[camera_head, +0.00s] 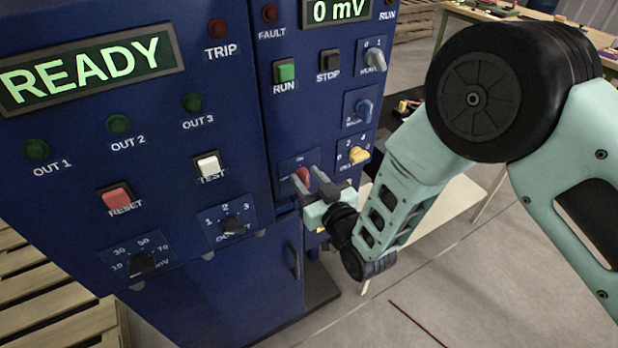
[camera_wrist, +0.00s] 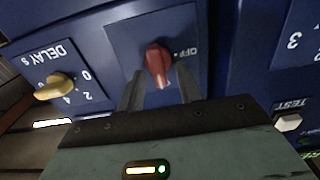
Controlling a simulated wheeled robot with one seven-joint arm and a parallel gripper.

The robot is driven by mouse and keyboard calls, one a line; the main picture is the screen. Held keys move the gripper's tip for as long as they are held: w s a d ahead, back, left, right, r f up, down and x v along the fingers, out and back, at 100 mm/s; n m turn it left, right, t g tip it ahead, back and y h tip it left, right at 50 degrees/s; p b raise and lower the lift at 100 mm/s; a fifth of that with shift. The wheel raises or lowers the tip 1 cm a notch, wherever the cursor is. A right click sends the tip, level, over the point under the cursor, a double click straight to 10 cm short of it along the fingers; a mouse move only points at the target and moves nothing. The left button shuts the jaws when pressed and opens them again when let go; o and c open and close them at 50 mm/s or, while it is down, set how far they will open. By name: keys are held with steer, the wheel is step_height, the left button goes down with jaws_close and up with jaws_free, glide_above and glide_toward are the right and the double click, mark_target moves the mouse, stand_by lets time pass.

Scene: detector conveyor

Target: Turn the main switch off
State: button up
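The main switch is a red rotary knob (camera_wrist: 157,60) on a square blue plate, with an OFF label to its right in the wrist view. A pale mark shows on its lower end there, turned toward my gripper and away from the label. In the head view the red knob (camera_head: 303,174) is partly hidden by my fingers. My gripper (camera_wrist: 160,72) is open, with one finger on each side of the knob and visible gaps between. In the head view my gripper (camera_head: 308,179) is right at the switch plate, low on the right-hand panel.
A yellow DELAY knob (camera_wrist: 54,87) is left of the switch in the wrist view. Green RUN (camera_head: 285,71) and black STOP (camera_head: 330,62) buttons are above. The READY display (camera_head: 90,68) is lit.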

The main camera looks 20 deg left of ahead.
steer(key=c, duration=0.6)
steer(key=shift+f+b, duration=0.1)
steer(key=shift+b, duration=0.4)
